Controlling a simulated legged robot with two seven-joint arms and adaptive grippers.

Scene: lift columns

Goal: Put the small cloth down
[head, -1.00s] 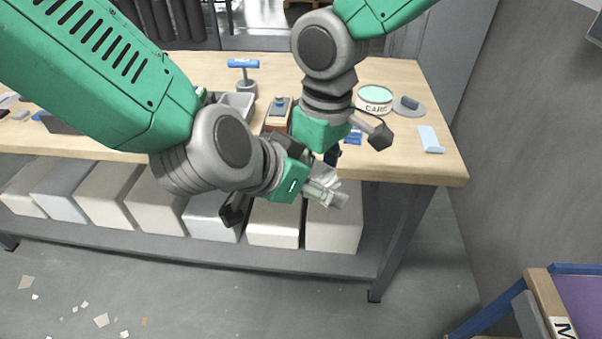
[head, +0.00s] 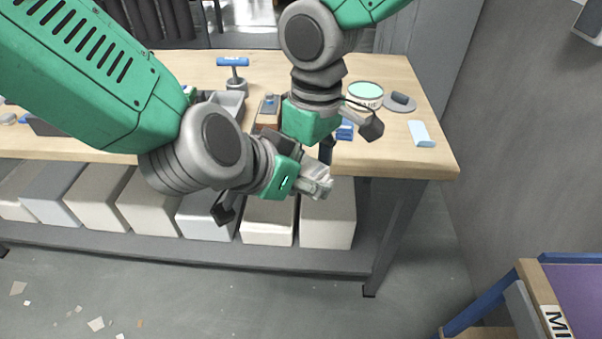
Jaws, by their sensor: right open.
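A small crumpled pale grey-white cloth (head: 316,182) shows at the front of the table, just right of my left gripper's green housing. My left gripper (head: 256,176) has one dark finger low on the left; its other finger is mostly hidden, so its grip on the cloth is unclear. My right gripper (head: 350,140) is open above the cloth, one dark finger out to the right and the other pointing down close to the cloth's top. I cannot tell whether that finger touches the cloth.
The wooden table (head: 390,160) carries a round tin (head: 365,92), a dark object on a grey disc (head: 400,102), a light blue flat piece (head: 421,134), a blue-handled tool (head: 234,68) and a grey tray (head: 232,103). Pale bins (head: 328,220) fill the shelf below.

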